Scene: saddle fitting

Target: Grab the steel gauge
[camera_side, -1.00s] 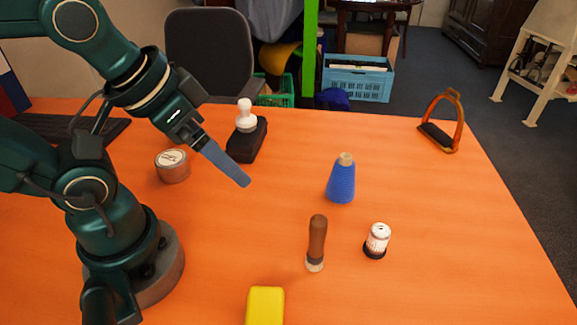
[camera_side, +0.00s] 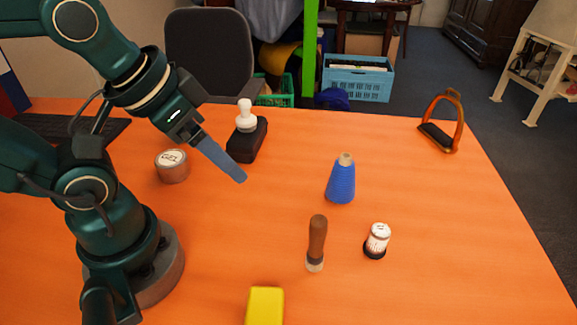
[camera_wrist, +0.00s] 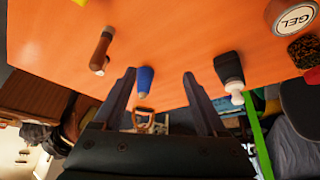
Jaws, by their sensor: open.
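I cannot make out a steel gauge in either view. My gripper (camera_side: 241,179) is in the air above the orange table, in front of a black block with a white knob (camera_side: 243,146). In the wrist view its two fingers are spread apart with nothing held between them. A blue thread cone (camera_wrist: 145,77) shows beyond the gap between them, well away from the fingers. A stirrup (camera_wrist: 143,121) shows farther off past the cone.
The stirrup is at the far right. The right front is clear.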

